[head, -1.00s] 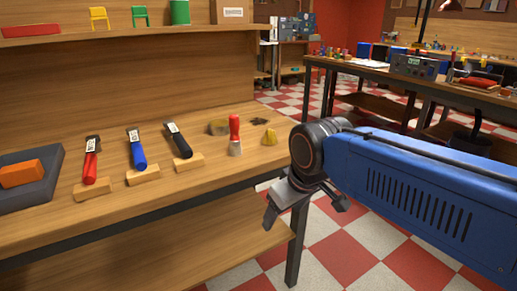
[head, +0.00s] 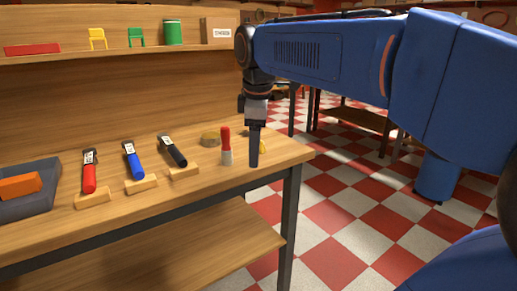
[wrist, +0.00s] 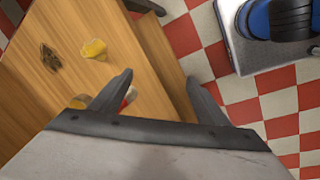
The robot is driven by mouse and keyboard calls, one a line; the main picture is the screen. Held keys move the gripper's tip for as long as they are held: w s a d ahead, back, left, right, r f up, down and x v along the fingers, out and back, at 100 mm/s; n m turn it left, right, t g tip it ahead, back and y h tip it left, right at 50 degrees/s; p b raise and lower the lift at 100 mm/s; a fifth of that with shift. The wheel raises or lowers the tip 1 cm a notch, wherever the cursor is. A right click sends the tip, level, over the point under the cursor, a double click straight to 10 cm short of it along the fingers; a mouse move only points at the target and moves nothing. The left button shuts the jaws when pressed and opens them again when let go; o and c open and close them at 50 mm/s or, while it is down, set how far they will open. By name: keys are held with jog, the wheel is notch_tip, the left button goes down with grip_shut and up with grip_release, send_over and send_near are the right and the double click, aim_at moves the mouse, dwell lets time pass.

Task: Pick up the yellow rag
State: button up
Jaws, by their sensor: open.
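The yellow rag (wrist: 95,49) is a small crumpled lump on the wooden bench top, at the upper left in the wrist view. In the head view only a sliver of the rag (head: 263,146) shows, behind my gripper's fingers. My gripper (head: 254,161) points down over the right end of the bench. In the wrist view my gripper (wrist: 160,79) has its two fingers spread apart with nothing between them. The rag lies beyond the left finger, apart from it.
A dark crumpled piece (wrist: 50,57) lies near the rag. Several handled tools rest on wooden blocks further left. The bench's right edge is close.

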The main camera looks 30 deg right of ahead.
jog(key=w+d+r+n+g, duration=0.1)
jog(key=w+d+r+n, duration=0.35)
jog(key=w, duration=0.25)
jog(key=w+d+r+n+g, duration=0.1)
jog(key=w+d+r+n, duration=0.2)
jog(key=w+r+n, duration=0.3)
jog(key=shift+m, duration=0.45)
jog(key=f, duration=0.3)
jog(key=d+f, duration=0.1)
jog(key=f, duration=0.3)
jog(key=w+f, duration=0.1)
jog(key=f, duration=0.3)
jog(key=shift+d, duration=0.4)
jog(key=shift+w+d+f, duration=0.1)
jog(key=shift+d+f, duration=0.1)
jog(key=shift+f, duration=0.8)
jog(key=shift+w+d+f, duration=0.1)
jog(key=shift+d+f, duration=0.05)
jog(key=shift+f, duration=0.9)
jog(key=shift+w+d+f, duration=0.1)
jog(key=shift+d+f, duration=0.1)
jog(key=shift+f, duration=0.8)
jog(key=c, duration=1.1)
